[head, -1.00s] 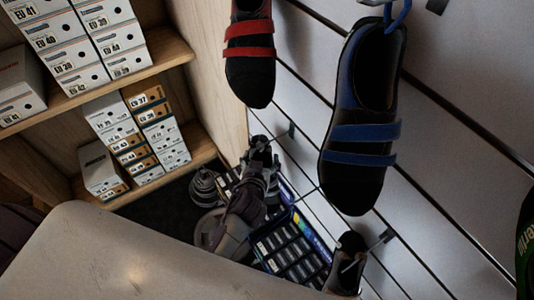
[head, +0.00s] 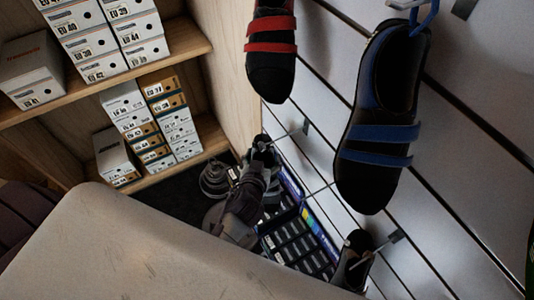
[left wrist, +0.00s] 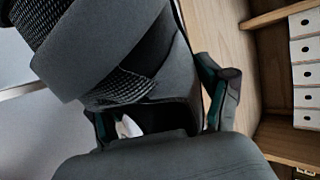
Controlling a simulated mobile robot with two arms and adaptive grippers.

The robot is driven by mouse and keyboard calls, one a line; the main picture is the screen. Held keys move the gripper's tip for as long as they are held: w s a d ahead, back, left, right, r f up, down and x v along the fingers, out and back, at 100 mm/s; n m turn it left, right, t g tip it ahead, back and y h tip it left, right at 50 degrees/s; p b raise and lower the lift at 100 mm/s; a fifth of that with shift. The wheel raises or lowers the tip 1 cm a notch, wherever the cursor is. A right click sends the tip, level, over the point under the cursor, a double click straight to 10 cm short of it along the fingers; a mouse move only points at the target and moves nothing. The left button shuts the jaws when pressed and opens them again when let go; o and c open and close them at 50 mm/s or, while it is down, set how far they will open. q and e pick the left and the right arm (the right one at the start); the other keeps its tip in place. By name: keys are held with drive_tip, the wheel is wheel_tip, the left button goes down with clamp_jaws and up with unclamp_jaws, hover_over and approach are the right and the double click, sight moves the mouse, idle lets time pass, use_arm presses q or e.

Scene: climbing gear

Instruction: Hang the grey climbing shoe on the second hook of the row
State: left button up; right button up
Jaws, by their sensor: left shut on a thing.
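The grey climbing shoe (left wrist: 105,45), with wide grey straps and a dark textured part, fills the upper left of the left wrist view. My left gripper (left wrist: 165,108) is shut on it, with one finger on each side. In the head view my left gripper (head: 258,172) is low, near the pale slatted wall, and the shoe is hard to tell from it there. One hook (head: 303,128) sticks out of the wall right of the gripper. Another hook (head: 392,239) is lower right, with a dark shoe (head: 353,262) at it. My right gripper is not in view.
A red-strapped shoe (head: 271,60) and a blue-strapped shoe (head: 377,120) hang on the wall in the foreground. Wooden shelves (head: 185,60) with shoe boxes stand at left. A pale worktop (head: 130,250) fills the lower left. A blue-edged box display (head: 300,240) is below the gripper.

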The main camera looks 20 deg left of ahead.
use_arm(q)
drive_tip(key=shift+s+a, duration=0.3)
drive_tip(key=shift+s, duration=0.05)
drive_tip(key=shift+s+r, duration=0.1)
drive_tip(key=shift+a, duration=0.1)
drive_tip(key=shift+s+a, duration=0.15)
drive_tip(key=shift+s, duration=0.1)
drive_tip(key=s+a+p, duration=0.3)
drive_tip(key=s+a, duration=0.2)
drive_tip(key=s, duration=0.1)
drive_tip(key=shift+s+r, duration=0.35)
drive_tip(key=shift+r, duration=0.1)
drive_tip(key=shift+a, duration=0.1)
